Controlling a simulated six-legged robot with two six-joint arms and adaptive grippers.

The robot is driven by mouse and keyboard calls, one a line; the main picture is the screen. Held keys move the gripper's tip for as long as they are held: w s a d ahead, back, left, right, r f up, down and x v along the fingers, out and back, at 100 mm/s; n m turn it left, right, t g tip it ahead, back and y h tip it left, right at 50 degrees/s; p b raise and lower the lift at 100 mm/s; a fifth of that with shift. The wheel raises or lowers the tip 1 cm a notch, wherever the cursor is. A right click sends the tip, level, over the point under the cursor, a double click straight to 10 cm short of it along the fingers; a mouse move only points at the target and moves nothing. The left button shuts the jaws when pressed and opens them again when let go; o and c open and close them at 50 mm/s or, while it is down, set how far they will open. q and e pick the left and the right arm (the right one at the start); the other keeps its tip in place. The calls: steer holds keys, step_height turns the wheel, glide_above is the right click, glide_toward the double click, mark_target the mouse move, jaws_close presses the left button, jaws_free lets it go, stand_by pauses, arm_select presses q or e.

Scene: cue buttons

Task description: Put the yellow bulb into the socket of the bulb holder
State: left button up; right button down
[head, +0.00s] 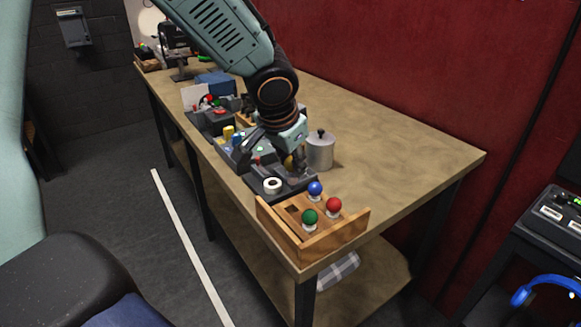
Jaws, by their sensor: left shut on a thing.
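My left gripper (295,167) reaches down over the workbench from above and is shut on the yellow bulb (288,162), which shows only as a small yellow patch between dark fingers. It is above a low dark unit (296,186) near the front end of the bench. This unit may be the bulb holder; its socket is hidden by the gripper or too small to make out. I cannot tell whether the bulb touches it. My right gripper is not in view.
A wooden box (322,240) with blue (315,188), red (334,205) and green (310,217) bulbs stands at the bench's near end. A white ring (272,185) lies left of the gripper, a metal canister (320,150) right. The bench's right side (410,150) is clear.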

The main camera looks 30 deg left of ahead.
arm_select(q)
steer(key=shift+r, duration=0.15)
steer(key=shift+s+f+p, duration=0.25)
steer(key=shift+f+p, duration=0.05)
steer(key=shift+p, duration=0.05)
steer(key=shift+a+f+p, duration=0.25)
steer(key=shift+p, duration=0.1)
steer(key=w+a+p, duration=0.2)
steer(key=w+a, duration=0.2)
steer(key=a, duration=0.4)
steer(key=shift+w+f, duration=0.2)
steer(key=shift+w, duration=0.05)
steer(key=shift+d+f, duration=0.1)
steer(key=shift+d, duration=0.05)
